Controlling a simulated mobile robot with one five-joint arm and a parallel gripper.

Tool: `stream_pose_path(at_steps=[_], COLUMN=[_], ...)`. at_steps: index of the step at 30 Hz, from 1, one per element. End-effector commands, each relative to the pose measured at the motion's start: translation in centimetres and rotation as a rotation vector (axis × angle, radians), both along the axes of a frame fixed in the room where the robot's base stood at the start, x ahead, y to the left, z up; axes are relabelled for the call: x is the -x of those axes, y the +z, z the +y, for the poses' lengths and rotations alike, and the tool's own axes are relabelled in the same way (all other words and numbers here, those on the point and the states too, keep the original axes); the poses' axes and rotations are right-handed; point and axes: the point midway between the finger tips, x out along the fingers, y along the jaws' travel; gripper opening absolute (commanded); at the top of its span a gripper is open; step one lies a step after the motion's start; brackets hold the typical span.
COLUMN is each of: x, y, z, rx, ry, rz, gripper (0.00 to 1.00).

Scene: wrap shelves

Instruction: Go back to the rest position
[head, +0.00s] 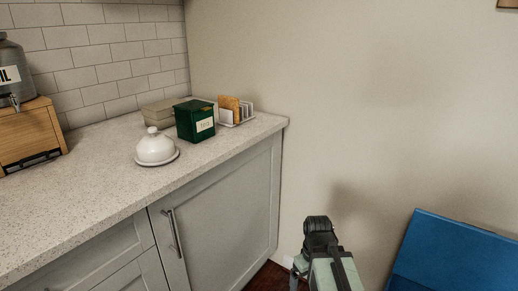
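Part of my arm, with pale green links and a black joint, rises from the bottom edge of the head view, right of centre. It is in front of the bare wall and clear of the counter. I cannot make out the fingertips of my gripper, and nothing held shows. The task names no other object.
The speckled counter (100,190) on the left bears a white domed dish (155,148), a green tin (194,120), a toast rack (237,112) with toast, stacked grey-beige boxes (162,111) and a wooden bread box (28,135). A blue panel (455,255) stands lower right.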

Motion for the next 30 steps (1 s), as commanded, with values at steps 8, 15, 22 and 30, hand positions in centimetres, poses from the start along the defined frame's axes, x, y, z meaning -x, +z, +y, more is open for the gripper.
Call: stream_pose_path(at_steps=[8, 15, 22, 30], x=[0.4, 0.4, 0.4, 0.4], y=[3.5, 11.1, 21.9, 33.3], z=[-0.1, -0.1, 0.0, 0.0], rx=[0.0, 0.0, 0.0, 0.0], ry=[-0.421, -0.417, -0.415, -0.413], rz=[0.0, 0.0, 0.0, 0.0], gripper=[0.96, 0.96, 0.96, 0.96])
